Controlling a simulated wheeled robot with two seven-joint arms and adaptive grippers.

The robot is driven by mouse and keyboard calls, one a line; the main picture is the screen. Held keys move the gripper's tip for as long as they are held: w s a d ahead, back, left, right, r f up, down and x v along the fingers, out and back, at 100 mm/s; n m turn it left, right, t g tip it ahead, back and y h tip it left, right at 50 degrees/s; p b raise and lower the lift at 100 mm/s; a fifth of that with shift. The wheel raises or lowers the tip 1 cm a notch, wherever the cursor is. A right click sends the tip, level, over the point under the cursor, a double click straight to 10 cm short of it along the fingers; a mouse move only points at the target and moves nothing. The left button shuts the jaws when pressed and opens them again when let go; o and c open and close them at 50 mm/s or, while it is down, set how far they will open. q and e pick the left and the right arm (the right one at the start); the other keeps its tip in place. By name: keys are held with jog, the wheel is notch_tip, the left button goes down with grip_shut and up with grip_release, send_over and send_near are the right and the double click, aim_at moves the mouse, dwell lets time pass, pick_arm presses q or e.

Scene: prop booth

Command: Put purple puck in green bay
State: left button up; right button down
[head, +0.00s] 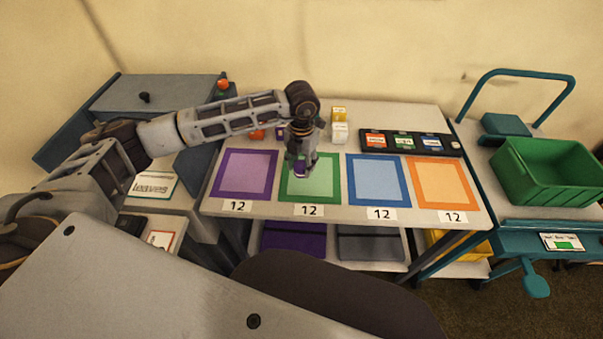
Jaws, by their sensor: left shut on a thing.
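My left gripper (300,163) points down over the green bay (311,198), a green-framed square on the table top. It is shut on the purple puck (299,168), which shows only as a small purple piece at the fingertips. I cannot tell whether the puck touches the bay or hangs just above it. The gripper hides the upper left part of the bay. My right gripper is not in view.
Purple (244,175), blue (377,181) and orange (442,184) bays flank the green one. White and yellow blocks (339,123) and a black tray (411,143) stand behind. A green crate (548,170) sits on the right-hand cart.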

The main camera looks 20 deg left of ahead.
aim_at(301, 174)
pick_arm(q)
jog(key=shift+f, duration=2.45)
jog(key=shift+f, duration=0.15)
jog(key=o, duration=1)
jog(key=shift+o, duration=0.2)
notch_tip(301, 174, up, 12)
jog(key=shift+r+b, duration=0.15)
jog(key=shift+b, duration=0.15)
